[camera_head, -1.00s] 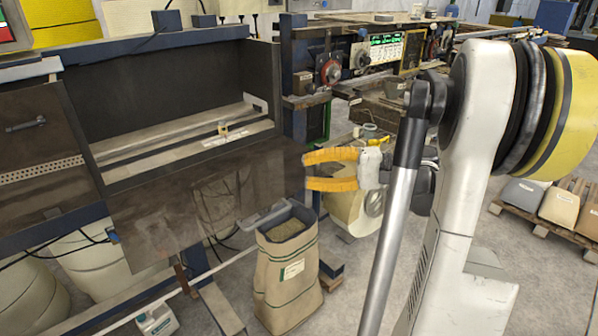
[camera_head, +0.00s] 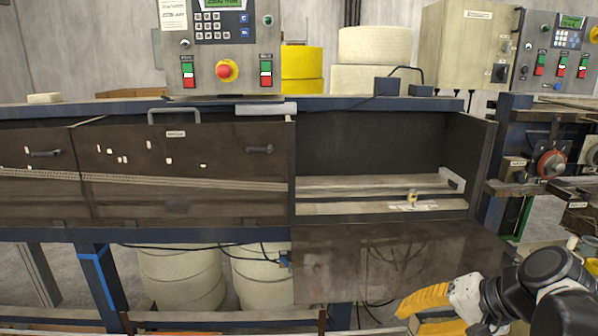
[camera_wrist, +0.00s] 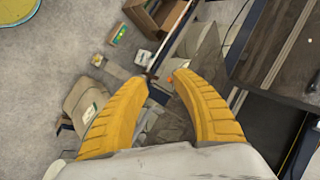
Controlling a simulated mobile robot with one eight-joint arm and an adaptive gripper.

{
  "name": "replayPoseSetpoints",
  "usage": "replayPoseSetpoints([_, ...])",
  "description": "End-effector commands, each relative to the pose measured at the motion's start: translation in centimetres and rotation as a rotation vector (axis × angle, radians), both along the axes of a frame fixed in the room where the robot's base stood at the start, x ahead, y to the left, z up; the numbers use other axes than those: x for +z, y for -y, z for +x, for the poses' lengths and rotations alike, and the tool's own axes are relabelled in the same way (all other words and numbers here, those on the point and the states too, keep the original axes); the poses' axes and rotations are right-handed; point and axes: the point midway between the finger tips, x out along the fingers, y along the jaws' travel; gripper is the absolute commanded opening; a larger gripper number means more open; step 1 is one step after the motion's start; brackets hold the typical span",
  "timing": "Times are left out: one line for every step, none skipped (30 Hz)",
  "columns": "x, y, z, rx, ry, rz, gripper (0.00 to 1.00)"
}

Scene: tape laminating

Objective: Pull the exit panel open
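A dark brown, partly see-through panel (camera_head: 375,262) hangs folded down below the rightmost bay of the long machine. The bay (camera_head: 375,150) above it stands open, showing a pale rail and a small yellowish fitting (camera_head: 411,197). Two more dark panels with handles, a left one (camera_head: 30,170) and a middle one (camera_head: 190,150), cover the bays to the left. My gripper (camera_head: 405,320) is at the lower right, in front of the hanging panel's lower right part. Its yellow fingers are apart and empty in the wrist view (camera_wrist: 162,78). Whether it touches the panel cannot be told.
A control box with a red button (camera_head: 227,71) stands above the machine. Large pale rolls (camera_head: 180,275) stand under it. The wrist view shows floor, a cardboard box (camera_wrist: 158,18), a tan sack (camera_wrist: 85,100) and a dark surface (camera_wrist: 280,50) at upper right.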

Motion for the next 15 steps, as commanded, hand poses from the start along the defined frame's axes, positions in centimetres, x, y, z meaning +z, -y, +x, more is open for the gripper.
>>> replayPoseSetpoints([-1.2,-1.8,-1.7,0.048,0.003,-0.108,0.32])
replayPoseSetpoints([-1.8,-2.3,-2.5,0.074,0.01,-0.178,0.32])
replayPoseSetpoints([-2.5,-2.8,-3.6,0.106,0.025,-0.27,0.32])
replayPoseSetpoints([-2.9,-3.1,-4.3,0.134,0.039,-0.335,0.32])
replayPoseSetpoints([-3.2,-3.3,-5.0,0.159,0.057,-0.398,0.32])
replayPoseSetpoints([-3.6,-3.4,-5.7,0.193,0.082,-0.476,0.32])
replayPoseSetpoints([-3.8,-3.5,-6.2,0.217,0.102,-0.528,0.32])
replayPoseSetpoints([-3.9,-3.5,-6.6,0.239,0.123,-0.577,0.32])
replayPoseSetpoints([-4.0,-3.5,-7.0,0.266,0.149,-0.632,0.32])
replayPoseSetpoints([-4.0,-3.5,-7.2,0.284,0.168,-0.668,0.32])
replayPoseSetpoints([-4.1,-3.5,-7.4,0.299,0.184,-0.701,0.32])
replayPoseSetpoints([-4.1,-3.5,-7.6,0.316,0.203,-0.734,0.32])
replayPoseSetpoints([-4.1,-3.5,-7.7,0.325,0.215,-0.753,0.32])
replayPoseSetpoints([-4.0,-3.5,-7.7,0.333,0.224,-0.77,0.32])
replayPoseSetpoints([-4.0,-3.5,-7.8,0.34,0.232,-0.783,0.32])
